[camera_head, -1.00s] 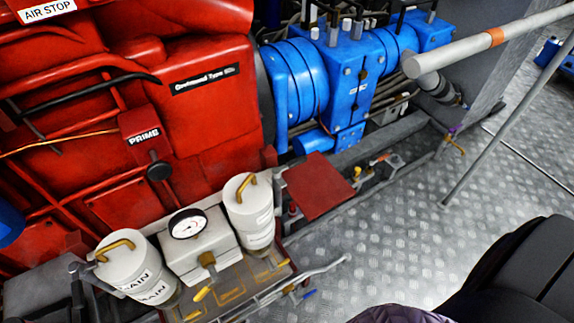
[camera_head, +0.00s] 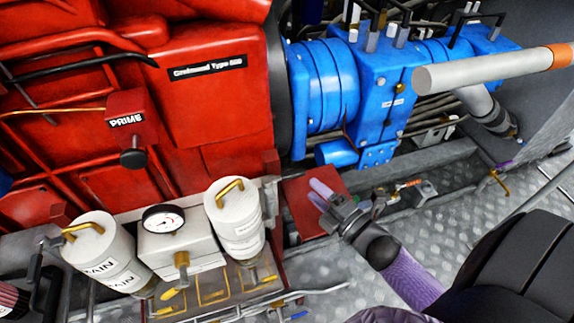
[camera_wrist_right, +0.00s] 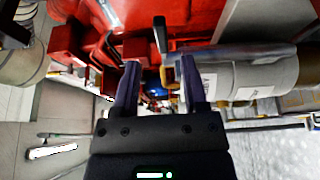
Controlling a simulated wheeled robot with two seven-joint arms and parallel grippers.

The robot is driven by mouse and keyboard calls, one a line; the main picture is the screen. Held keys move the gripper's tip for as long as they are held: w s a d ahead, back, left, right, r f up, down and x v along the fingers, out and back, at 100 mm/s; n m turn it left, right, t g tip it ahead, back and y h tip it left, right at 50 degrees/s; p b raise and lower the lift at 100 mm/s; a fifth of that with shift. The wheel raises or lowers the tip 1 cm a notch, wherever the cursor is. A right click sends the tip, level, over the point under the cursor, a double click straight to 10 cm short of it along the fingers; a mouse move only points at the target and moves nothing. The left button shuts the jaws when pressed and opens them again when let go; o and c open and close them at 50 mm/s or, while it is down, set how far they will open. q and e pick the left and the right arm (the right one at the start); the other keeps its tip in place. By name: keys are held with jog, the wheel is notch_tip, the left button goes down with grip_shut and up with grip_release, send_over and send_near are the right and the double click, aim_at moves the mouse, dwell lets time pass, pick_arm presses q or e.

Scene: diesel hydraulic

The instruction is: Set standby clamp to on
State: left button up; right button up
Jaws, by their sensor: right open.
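No label reading standby or clamp is legible, so I cannot tell which part is the standby clamp. A small fitting with an orange-red handle (camera_head: 408,184) sits on the low ledge below the blue machinery. My right gripper (camera_head: 320,194) is over the dark red plate (camera_head: 300,190), left of that fitting. In the right wrist view the two purple fingers of my right gripper (camera_wrist_right: 159,68) stand apart with nothing visibly held between them. My left gripper is not in view.
The red engine (camera_head: 200,110) and blue machinery (camera_head: 385,75) fill the back. Two white canisters (camera_head: 235,220) (camera_head: 102,260) flank a gauge (camera_head: 163,221) at the lower left, with yellow-handled valves below. A thick grey pipe (camera_head: 480,72) crosses the upper right. Open metal floor (camera_head: 350,275) lies in front.

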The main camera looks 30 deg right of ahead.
aim_at(296, 177)
jog(key=w, duration=0.2)
jog(key=w+a+b, duration=0.1)
jog(key=w, duration=0.2)
jog(key=w+b, duration=0.1)
jog(key=w, duration=0.2)
jog(key=shift+w+a+f, duration=0.1)
jog(key=shift+a+f, duration=0.05)
jog(key=shift+a, duration=0.15)
jog(key=shift+w, duration=0.4)
jog(key=c, duration=0.6)
grip_shut()
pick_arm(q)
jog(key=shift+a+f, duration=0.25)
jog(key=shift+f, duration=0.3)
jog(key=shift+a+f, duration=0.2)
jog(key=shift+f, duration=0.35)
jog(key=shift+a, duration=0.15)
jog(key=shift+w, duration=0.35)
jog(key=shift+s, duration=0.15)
